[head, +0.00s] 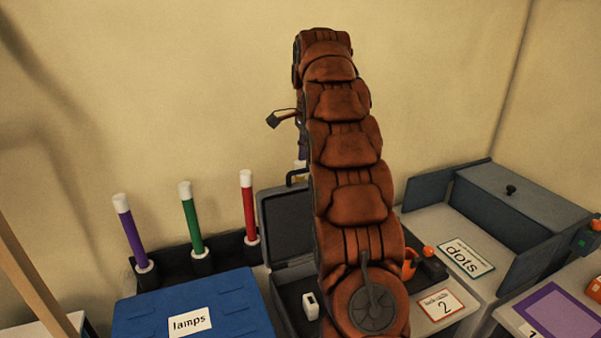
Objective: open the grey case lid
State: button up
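The grey case (284,302) stands behind and left of my arm, partly hidden by it. Its lid (286,222) is raised and stands roughly upright at the back, with a dark handle (296,177) on its top edge. A small white block (310,305) is in the open case. My gripper (285,117) is mostly hidden behind my arm, above the lid in the picture. Only a dark finger part sticks out to the left, so its opening does not show. I see no contact between it and the lid.
A blue box labelled lamps (240,305) stands left of the case. Purple, green and red sticks (191,220) stand in a dark rack behind it.

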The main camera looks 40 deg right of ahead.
jog(key=shift+d+f, duration=0.1)
jog(key=shift+f, duration=0.9)
jog(key=shift+c, duration=0.2)
jog(key=c, duration=0.7)
jog(key=shift+r, duration=0.1)
